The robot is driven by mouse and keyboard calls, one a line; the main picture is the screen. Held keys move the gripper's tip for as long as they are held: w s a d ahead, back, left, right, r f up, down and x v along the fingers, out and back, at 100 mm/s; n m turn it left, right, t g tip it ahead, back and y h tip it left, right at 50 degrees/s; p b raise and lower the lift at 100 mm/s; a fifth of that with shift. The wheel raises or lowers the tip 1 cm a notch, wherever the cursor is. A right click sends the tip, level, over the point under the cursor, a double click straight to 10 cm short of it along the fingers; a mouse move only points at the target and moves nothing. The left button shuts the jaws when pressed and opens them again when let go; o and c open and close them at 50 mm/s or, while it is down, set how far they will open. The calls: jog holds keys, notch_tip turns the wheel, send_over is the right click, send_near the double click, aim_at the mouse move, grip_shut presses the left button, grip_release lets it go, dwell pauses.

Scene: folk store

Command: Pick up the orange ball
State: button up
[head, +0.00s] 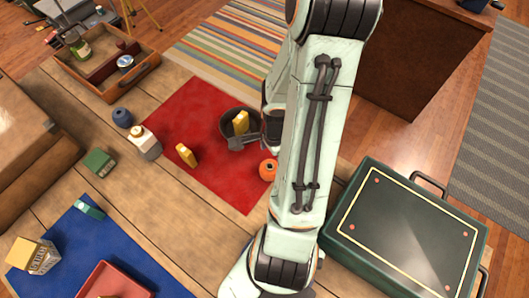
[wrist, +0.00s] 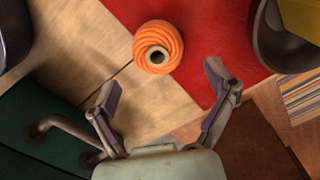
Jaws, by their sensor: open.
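The orange ball (head: 268,170) lies at the right edge of the red mat (head: 205,115), beside my arm in the head view. In the wrist view the orange ball (wrist: 172,37) looks like a ribbed coil with a dark hole facing the camera. It sits on the boundary of the wood and the red mat. My gripper (wrist: 159,80) is open, its two fingers spread wide and apart from the ball. Nothing is between the fingers. In the head view my arm hides much of the gripper.
A dark bowl (head: 228,122) with a yellow item (head: 241,121) stands near the ball. A green case (head: 405,230) lies to the right. Another yellow item (head: 186,154), a white bottle (head: 145,142) and a blue object (head: 122,117) stand to the left. A wooden tray (head: 136,80) is farther back.

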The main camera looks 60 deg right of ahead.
jog(key=shift+f, duration=2.4)
jog(key=c, duration=1)
